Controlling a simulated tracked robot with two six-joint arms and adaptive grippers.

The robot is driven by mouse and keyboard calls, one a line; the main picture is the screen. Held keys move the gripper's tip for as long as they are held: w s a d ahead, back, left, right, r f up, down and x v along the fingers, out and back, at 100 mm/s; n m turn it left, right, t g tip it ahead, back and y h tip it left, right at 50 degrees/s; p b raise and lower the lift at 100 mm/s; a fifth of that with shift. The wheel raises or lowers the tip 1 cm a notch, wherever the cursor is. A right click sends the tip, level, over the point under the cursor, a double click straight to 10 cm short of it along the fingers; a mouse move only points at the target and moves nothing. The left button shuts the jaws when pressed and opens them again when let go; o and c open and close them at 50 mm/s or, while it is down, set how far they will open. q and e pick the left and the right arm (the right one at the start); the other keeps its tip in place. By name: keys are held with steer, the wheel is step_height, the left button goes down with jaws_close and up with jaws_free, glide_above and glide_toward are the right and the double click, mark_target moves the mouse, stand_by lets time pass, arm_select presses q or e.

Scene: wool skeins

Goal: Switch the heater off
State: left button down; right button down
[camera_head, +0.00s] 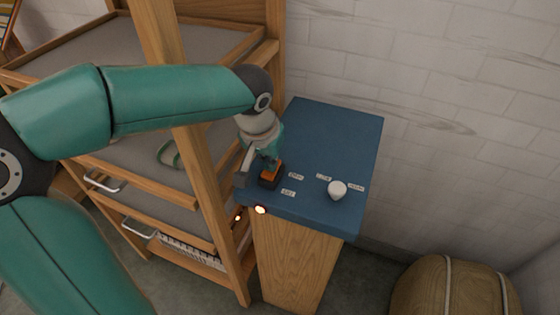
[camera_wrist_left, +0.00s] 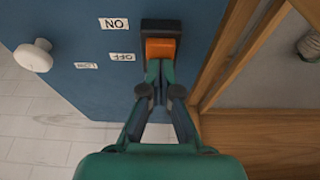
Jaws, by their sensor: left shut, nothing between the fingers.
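An orange rocker switch (camera_head: 270,174) in a black frame sits on the blue top of a wooden cabinet (camera_head: 330,125). In the left wrist view the switch (camera_wrist_left: 161,48) has an ON label (camera_wrist_left: 114,23) beside its far end and an OFF label (camera_wrist_left: 122,57) beside its near end. My left gripper (camera_head: 271,161) is shut and empty, pointing down at the switch. In the wrist view its fingertips (camera_wrist_left: 160,68) are at the OFF end; I cannot tell whether they press it. A small lamp (camera_head: 260,209) on the cabinet's front edge glows. My right gripper is not in view.
A white knob (camera_head: 337,189) with small labels stands right of the switch; it also shows in the wrist view (camera_wrist_left: 34,56). A wooden shelf rack (camera_head: 192,195) stands close on the left. A brown pouf (camera_head: 450,290) lies at lower right. The blue top's back is clear.

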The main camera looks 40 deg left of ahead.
mark_target(268, 175)
arm_select(q)
steer(key=v, duration=0.7)
steer(key=shift+w+r, duration=0.1)
steer(key=shift+r, duration=0.25)
steer(key=shift+w, duration=0.1)
